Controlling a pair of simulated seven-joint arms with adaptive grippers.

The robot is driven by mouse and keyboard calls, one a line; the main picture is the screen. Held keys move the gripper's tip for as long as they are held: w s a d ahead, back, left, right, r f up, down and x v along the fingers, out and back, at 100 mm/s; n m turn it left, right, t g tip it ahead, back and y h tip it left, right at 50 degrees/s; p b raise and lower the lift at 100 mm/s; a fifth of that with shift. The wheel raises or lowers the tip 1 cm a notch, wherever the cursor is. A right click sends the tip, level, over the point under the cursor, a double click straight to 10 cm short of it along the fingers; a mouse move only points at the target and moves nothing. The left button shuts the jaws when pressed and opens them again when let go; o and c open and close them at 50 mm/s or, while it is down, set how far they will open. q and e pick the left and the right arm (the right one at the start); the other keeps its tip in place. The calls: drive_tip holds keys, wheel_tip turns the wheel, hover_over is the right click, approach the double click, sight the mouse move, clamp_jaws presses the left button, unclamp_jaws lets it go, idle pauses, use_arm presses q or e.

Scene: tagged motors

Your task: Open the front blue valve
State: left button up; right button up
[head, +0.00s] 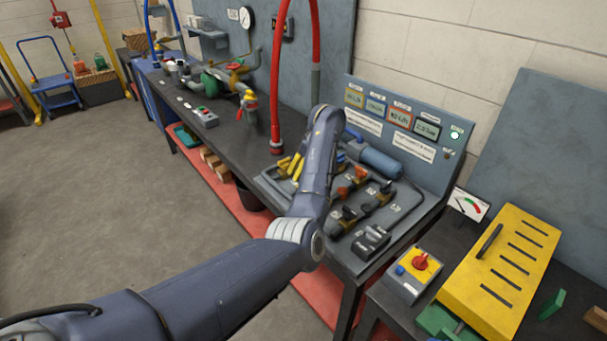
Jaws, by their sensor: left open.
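My left arm (318,175) comes in from the lower left and reaches over the valve panel (412,205) on the bench. Its gripper is open but mostly hidden behind the forearm, so I cannot make out its fingertips or whether they touch anything. A small blue part (353,133) shows just right of the wrist, by a blue cylinder (381,161); I cannot tell whether it is the blue valve's handle. Orange valve handles (345,191), black ones (349,213) and yellow ones (283,163) show around the arm. My right gripper is out of view.
A board with several displays (400,117) stands behind the panel. A red hose (277,90) rises left of the arm. A control box with a red knob (413,272) and a yellow slotted box (500,265) are at the right. Floor at left is clear.

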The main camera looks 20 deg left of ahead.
use_arm(q)
drive_tip(key=v, duration=0.8)
